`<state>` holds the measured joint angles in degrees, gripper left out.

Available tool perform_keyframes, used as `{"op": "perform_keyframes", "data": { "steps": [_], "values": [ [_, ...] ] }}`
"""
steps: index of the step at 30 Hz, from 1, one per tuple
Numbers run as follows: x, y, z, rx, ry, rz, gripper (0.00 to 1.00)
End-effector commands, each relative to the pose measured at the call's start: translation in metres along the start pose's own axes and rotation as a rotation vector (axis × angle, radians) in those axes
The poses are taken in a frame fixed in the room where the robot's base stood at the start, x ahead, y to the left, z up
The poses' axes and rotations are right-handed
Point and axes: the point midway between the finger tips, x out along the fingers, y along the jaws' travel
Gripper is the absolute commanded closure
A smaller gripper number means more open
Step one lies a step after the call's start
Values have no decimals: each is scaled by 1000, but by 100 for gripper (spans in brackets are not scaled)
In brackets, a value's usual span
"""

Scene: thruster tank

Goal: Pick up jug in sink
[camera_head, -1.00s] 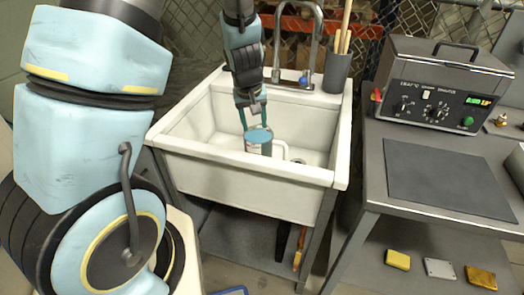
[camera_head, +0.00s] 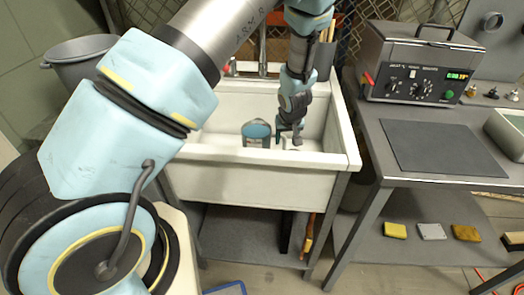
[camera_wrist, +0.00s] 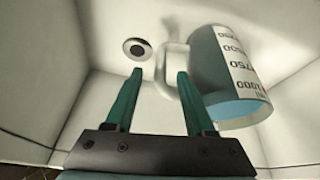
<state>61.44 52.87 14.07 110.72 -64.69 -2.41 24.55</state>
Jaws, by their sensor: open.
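The jug (camera_head: 256,132) stands in the white sink (camera_head: 262,180), with a blue opening on top. In the wrist view the jug (camera_wrist: 232,72) shows a white printed scale, and its white handle (camera_wrist: 172,68) points toward my gripper. My gripper (camera_head: 290,136) is down in the sink on the right side of the jug, at the handle. In the wrist view my gripper (camera_wrist: 160,72) is open, with its two green fingers apart. The handle appears between the fingertips, nearer the right finger. Contact cannot be told.
The drain (camera_wrist: 137,49) lies beyond the fingers. The tap (camera_head: 262,52) and a dark holder with sticks (camera_head: 325,58) stand at the sink's back. A bench with a dark mat (camera_head: 440,146) and a grey control box (camera_head: 420,70) is at right. A grey bucket (camera_head: 80,62) is at left.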

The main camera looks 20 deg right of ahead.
Motion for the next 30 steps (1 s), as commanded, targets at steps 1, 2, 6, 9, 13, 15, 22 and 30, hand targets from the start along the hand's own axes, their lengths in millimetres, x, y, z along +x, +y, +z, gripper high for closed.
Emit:
{"op": "perform_keyframes", "data": {
  "steps": [1,2,6,9,13,15,22,30],
  "values": [
    [3,0,0,-1,0,1,45],
    [5,0,0,-1,-1,1,45],
    [22,-2,2,-4,-3,-1,45],
    [38,-1,3,-2,-3,0,45],
    [51,-1,2,-1,-1,0,45],
    [53,0,2,0,-1,1,45],
    [54,0,2,1,0,1,48],
    [54,0,2,1,0,1,78]
  ]
}}
